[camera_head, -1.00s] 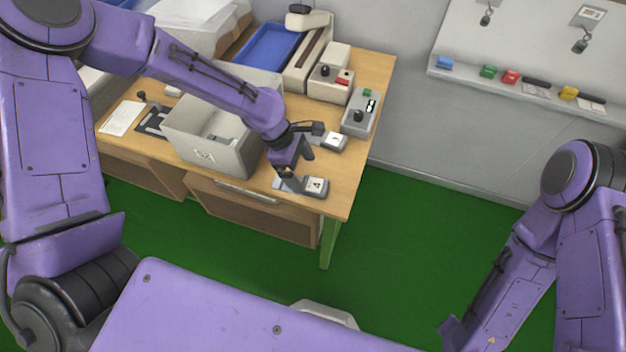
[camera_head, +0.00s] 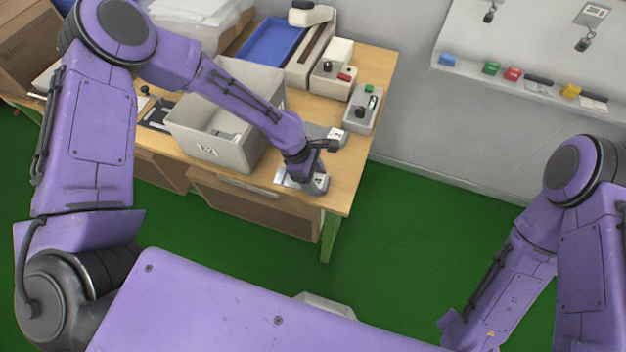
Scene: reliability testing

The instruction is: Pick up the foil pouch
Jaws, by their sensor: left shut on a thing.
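The foil pouch (camera_head: 282,179) shows as a small silvery patch at the front edge of the wooden table, to the left of my left gripper and partly hidden by it. My left gripper (camera_head: 300,181) points down at the table's front right corner and is shut on the pouch. Its fingertips are small and partly hidden by the wrist. A grey block with a white label (camera_head: 321,182) is close against the gripper's right side. My right arm is at the right of the view, and its gripper does not show.
A grey open bin (camera_head: 208,136) stands just left of the gripper, under my left forearm. Another labelled block (camera_head: 337,136), a grey control box (camera_head: 362,110), a beige button box (camera_head: 331,79) and a blue tray (camera_head: 268,45) stand farther back. Green floor lies in front.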

